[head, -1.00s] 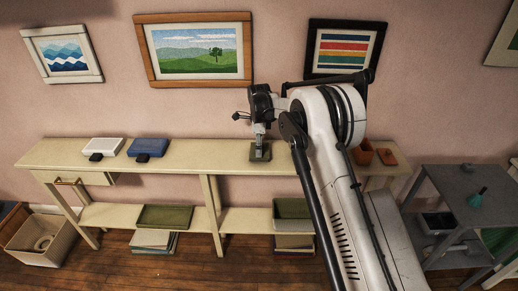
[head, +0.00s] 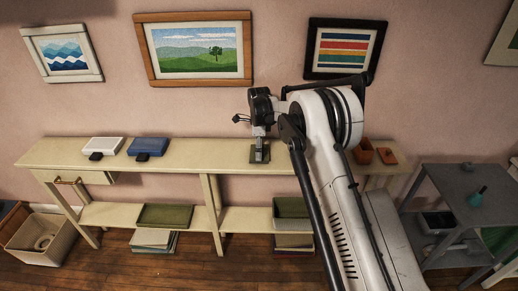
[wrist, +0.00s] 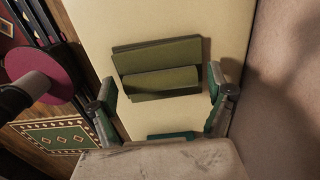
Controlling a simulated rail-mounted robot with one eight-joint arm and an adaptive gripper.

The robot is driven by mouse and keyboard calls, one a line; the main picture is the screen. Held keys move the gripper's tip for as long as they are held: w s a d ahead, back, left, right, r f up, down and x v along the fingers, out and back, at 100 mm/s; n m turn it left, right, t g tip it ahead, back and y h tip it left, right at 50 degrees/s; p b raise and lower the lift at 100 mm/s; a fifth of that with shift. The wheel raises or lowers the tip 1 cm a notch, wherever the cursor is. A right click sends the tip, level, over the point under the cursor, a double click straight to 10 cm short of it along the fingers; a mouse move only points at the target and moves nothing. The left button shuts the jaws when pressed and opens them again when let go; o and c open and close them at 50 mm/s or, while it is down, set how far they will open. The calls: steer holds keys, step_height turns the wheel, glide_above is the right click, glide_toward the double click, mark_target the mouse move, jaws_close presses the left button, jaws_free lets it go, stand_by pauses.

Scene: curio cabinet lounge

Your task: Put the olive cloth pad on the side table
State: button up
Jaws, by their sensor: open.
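The olive cloth pad (head: 253,156) lies on the long cream console table (head: 190,155), below the landscape picture's right side. In the wrist view the olive pad (wrist: 165,85) shows as a flat olive piece with a raised strip across it. My gripper (head: 260,158) is directly over the pad and partly hides it in the head view. In the wrist view its two fingers (wrist: 160,88) are spread wide, one on each side of the pad, with gaps between. The grey side table (head: 470,185) stands at the right, with a small teal object (head: 477,198) on its top.
Olive trays (head: 165,215) lie on the lower shelf.

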step_height(320, 180, up, 12)
steer(key=s+d+r+n+t, duration=0.1)
steer(key=s+d+r+n, duration=0.1)
steer(key=s+d+r, duration=0.35)
steer(key=s+d+r+n+t, duration=0.1)
steer(key=s+d+r+n, duration=0.15)
steer(key=r, duration=0.65)
steer(key=s+d+r+n+t, duration=0.1)
steer(key=s+d+r+n, duration=0.1)
steer(key=s+d+r, duration=0.35)
steer(key=s+d+r+n+t, duration=0.1)
steer(key=s+d+r+n, duration=0.15)
steer(key=s, duration=0.55)
steer(key=s+d+f+n+t, duration=0.1)
steer(key=s+d+f+n, duration=0.1)
steer(key=s, duration=0.7)
steer(key=s+d+f+n+t, duration=0.1)
steer(key=s+d+f+n, duration=0.1)
steer(key=s, duration=0.7)
steer(key=s+d+f+n+t, duration=0.1)
steer(key=s+d+f+n, duration=0.2)
steer(key=s, duration=0.7)
steer(key=shift+d+n+b, duration=0.3)
steer(key=shift+d+n, duration=0.5)
steer(key=shift+d, duration=0.2)
steer(key=shift+s+f, duration=0.1)
steer(key=shift+f, duration=0.2)
